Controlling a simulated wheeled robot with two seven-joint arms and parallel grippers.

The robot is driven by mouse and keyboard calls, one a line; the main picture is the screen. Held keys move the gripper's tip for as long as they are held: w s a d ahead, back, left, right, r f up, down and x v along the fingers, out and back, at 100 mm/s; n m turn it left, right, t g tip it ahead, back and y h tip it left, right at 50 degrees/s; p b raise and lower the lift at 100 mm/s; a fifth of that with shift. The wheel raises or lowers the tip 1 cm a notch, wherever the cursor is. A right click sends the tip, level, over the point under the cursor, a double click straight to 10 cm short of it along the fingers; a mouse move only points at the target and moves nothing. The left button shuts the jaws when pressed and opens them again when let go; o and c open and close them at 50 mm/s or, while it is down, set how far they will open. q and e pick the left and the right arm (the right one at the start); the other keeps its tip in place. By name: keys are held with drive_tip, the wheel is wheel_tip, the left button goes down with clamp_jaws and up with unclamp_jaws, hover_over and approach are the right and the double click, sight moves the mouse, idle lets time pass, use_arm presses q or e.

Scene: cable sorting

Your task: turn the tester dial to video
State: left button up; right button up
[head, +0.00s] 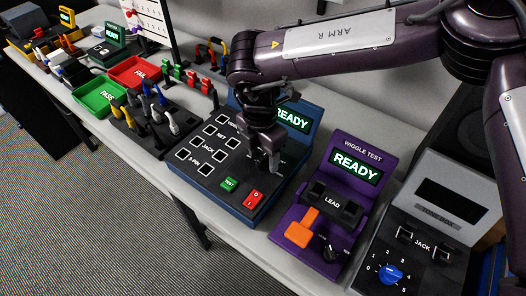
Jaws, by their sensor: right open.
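The blue tester (222,186) stands at mid-table, with a lit READY screen (292,119) on its raised back. Its face has paired sockets labelled VIDEO, NET, JACK and 3-PIN, plus a green button (229,184) and a red switch (253,198). My right gripper (268,162) points down over the right part of this face, jaws open. The tester's dial is not visible; the gripper covers the area right of the sockets. I cannot tell whether the fingers touch anything. My left gripper is not in view.
Right of the tester stand a purple wiggle tester (290,219) with an orange lever (301,230) and black knob (331,250), and a grey jack tester (437,230) with a blue dial (390,273). Left are a cable rack (140,136), green PASS tray (82,103) and red FAIL tray (122,66).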

drive_tip(key=c, duration=1)
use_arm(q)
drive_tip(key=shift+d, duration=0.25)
use_arm(e)
drive_tip(key=shift+o, duration=0.2)
